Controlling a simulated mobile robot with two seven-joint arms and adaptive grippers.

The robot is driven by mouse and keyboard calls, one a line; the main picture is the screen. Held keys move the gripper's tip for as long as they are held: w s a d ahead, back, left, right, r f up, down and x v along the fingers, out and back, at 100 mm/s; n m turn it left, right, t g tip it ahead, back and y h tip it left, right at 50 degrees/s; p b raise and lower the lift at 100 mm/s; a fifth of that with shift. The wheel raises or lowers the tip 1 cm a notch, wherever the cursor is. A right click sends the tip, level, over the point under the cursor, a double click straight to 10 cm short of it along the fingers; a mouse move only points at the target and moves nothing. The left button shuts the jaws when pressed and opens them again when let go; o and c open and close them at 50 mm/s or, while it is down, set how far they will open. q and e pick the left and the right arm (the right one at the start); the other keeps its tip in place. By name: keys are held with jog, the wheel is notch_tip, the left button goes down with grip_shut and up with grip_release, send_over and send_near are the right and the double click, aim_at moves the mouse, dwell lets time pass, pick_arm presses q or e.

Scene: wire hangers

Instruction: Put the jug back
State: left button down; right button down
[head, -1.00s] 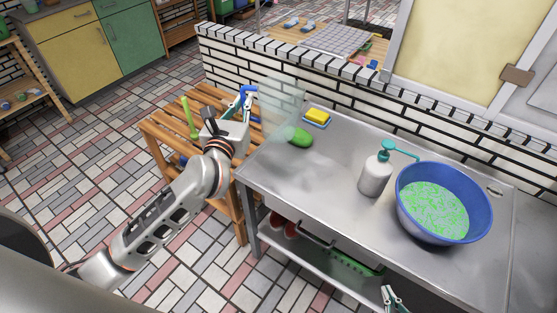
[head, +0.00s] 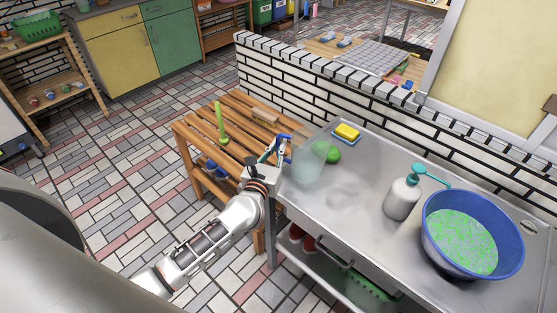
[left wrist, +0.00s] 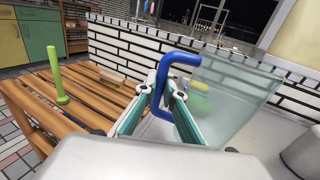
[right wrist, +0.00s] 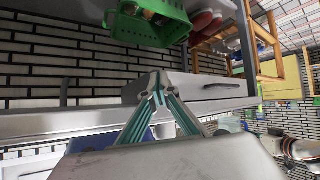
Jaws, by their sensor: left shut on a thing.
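The jug (head: 309,163) is clear and pale, with a blue handle that shows best in the left wrist view (left wrist: 181,57). It is at the left end of the metal counter (head: 345,195), about upright; I cannot tell whether its base touches the counter. My left gripper (head: 281,148) is shut on the blue handle, left of the jug body; its fingers also show in the left wrist view (left wrist: 163,92). My right gripper (right wrist: 156,88) is shut and empty in the right wrist view, near the counter's front; it is out of the head view.
A green sponge or soap (head: 332,154) and a yellow sponge on a blue dish (head: 346,132) lie close behind the jug. A soap bottle (head: 402,198) and a blue basin (head: 470,235) stand right. A slatted wooden bench (head: 240,122) adjoins left, holding a brush (head: 267,114) and green item (head: 221,122).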

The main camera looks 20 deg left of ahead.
pick_arm(q)
jog(key=shift+f, duration=0.3)
notch_tip(320, 180, down, 4)
jog(key=shift+r+b, duration=0.25)
jog(key=shift+b, duration=0.75)
jog(key=shift+f, duration=0.3)
pick_arm(e)
jog(key=shift+w+a+f+y, duration=0.3)
jog(key=shift+w+a+f, duration=0.1)
jog(key=shift+a, duration=0.15)
pick_arm(q)
jog(key=shift+f, duration=0.15)
jog(key=c, duration=2.2)
grip_release()
jog(key=shift+o, duration=0.2)
pick_arm(e)
jog(key=shift+s+d+f, duration=0.1)
jog(key=shift+s+f, duration=0.05)
jog(key=shift+f, duration=0.2)
